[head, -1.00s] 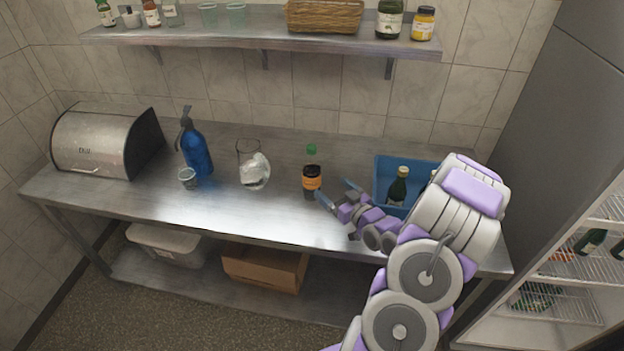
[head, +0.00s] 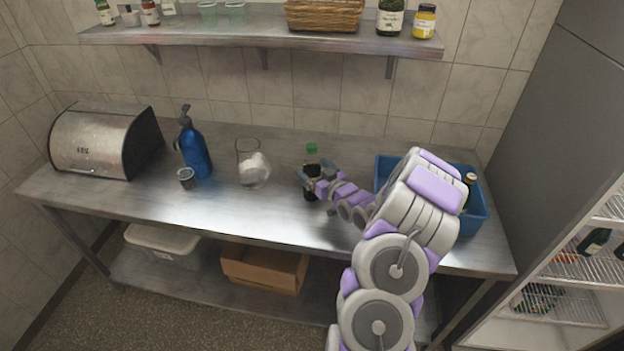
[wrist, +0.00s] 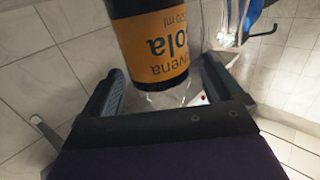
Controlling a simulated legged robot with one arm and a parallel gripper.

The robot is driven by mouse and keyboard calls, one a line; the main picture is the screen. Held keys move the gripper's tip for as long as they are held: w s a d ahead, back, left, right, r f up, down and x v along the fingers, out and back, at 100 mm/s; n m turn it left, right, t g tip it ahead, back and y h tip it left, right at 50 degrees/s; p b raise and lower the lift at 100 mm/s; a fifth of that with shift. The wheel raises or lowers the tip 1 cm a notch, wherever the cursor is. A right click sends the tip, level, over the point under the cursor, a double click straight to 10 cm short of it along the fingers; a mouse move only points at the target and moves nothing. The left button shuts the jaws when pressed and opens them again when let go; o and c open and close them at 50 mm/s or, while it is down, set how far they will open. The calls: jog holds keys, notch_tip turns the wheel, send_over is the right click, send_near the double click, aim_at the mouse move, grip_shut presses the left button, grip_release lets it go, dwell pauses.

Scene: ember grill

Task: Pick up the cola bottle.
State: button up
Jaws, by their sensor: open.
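The cola bottle (head: 311,160) stands upright on the steel counter, with a green cap and dark contents. My gripper (head: 309,178) is at the bottle, its fingers on either side of the body in the head view, hiding most of the label. In the wrist view the bottle's orange label (wrist: 155,48) with "cola" lettering is close and upside down.
A glass pitcher (head: 246,150) with white contents stands left of the bottle. A blue soda siphon (head: 194,150) and a small tumbler (head: 186,178) are farther left. A blue crate (head: 478,212) with bottles stands right, partly behind my arm. The counter front (head: 250,215) is clear.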

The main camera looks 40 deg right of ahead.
jog(key=shift+w+d, duration=0.15)
jog(key=shift+w, duration=1.45)
jog(key=c, duration=1.3)
